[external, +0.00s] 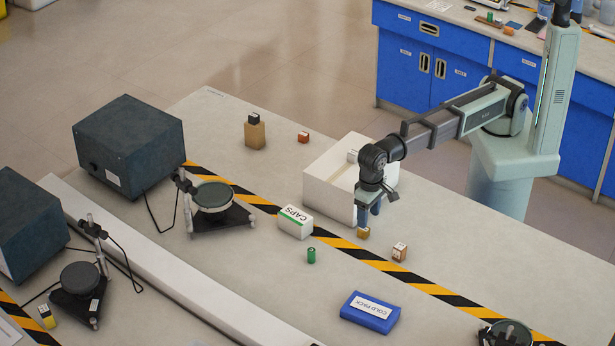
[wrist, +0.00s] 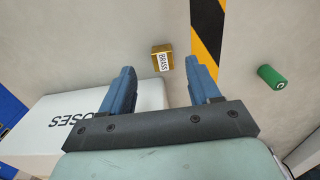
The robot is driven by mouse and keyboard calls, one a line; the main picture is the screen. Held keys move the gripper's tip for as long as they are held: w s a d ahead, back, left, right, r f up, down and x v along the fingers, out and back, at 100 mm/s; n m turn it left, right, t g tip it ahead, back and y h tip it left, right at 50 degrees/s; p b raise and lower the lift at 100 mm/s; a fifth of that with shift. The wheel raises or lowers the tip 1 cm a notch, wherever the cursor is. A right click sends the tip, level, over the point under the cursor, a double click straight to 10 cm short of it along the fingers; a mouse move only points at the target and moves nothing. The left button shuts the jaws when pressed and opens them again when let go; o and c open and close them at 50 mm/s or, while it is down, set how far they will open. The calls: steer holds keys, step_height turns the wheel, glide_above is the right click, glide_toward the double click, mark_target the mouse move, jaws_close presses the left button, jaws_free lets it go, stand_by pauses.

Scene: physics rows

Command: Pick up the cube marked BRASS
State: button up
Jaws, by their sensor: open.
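The BRASS cube (external: 363,232) is a small golden-brown block on the table, just below my gripper (external: 368,208) in the external view. In the wrist view, the cube (wrist: 162,62) shows a white label reading BRASS. It lies beyond the blue fingertips of my gripper (wrist: 161,78), roughly centred between them. My gripper is open and empty, pointing down. I cannot tell exactly how far the fingertips are above the cube.
A labelled cube (external: 399,252) lies to the right. A green cylinder (external: 311,256), a CAPS box (external: 295,222) and a blue cold pack (external: 370,313) are nearby. Striped tape (external: 440,293) crosses the table.

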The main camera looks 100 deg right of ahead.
mark_target(367, 230)
steer(key=shift+a+f, duration=0.1)
steer(key=shift+f, duration=2.75)
steer(key=shift+c, duration=0.4)
jaws_close()
